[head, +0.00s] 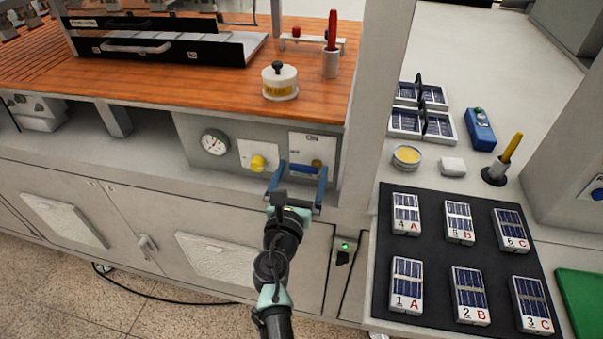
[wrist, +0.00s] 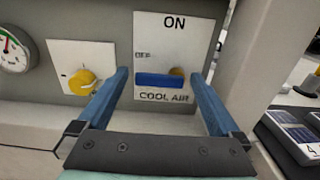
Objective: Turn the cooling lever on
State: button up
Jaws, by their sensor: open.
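The cooling lever (wrist: 160,80) is a blue horizontal handle with a brass-coloured pivot at its right end. It sits on a white plate (wrist: 187,28) marked ON at the top, OFF at the left and COOL AIR below. The handle points left, toward the OFF mark. In the head view the blue lever (head: 305,168) shows on the front panel under the wooden top. My gripper (head: 296,168) is open in front of the plate. In the wrist view its two blue fingers (wrist: 160,85) stand left and right of the lever, with nothing between them held.
A yellow knob (wrist: 83,82) on its own plate is left of my gripper, with a round gauge (head: 214,142) further left. A pale post (head: 375,90) rises at the right. A black mat (head: 432,262) with several numbered solar cells lies to the right.

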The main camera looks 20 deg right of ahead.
jog(key=c, duration=1.2)
jog(key=m, duration=0.1)
jog(key=m+b, duration=0.1)
jog(key=m, duration=0.2)
jog(key=shift+s+d+r+m, duration=0.2)
jog(key=shift+d+r+m, duration=0.1)
jog(key=shift+r, duration=0.1)
jog(key=m, duration=0.1)
jog(key=m+b, duration=0.1)
jog(key=m, duration=0.2)
jog(key=shift+s+d+r+m+b, duration=0.2)
jog(key=shift+d+r+m+b, duration=0.1)
jog(key=shift+b, duration=0.1)
jog(key=m, duration=0.1)
jog(key=m+b, duration=0.1)
jog(key=m, duration=0.1)
jog(key=m+b, duration=0.1)
jog(key=shift+s+d+r, duration=0.1)
jog(key=shift+s+d, duration=0.15)
jog(key=shift+d, duration=0.1)
jog(key=shift+s+d+m+b, duration=0.2)
jog(key=shift+m+b, duration=0.3)
jog(key=shift+m, duration=0.7)
jog(key=shift+s+d+m+b, duration=0.15)
jog(key=shift+m+b, duration=0.35)
jog(key=shift+m, duration=0.7)
jog(key=shift+w+r, duration=0.1)
jog(key=o, duration=1.2)
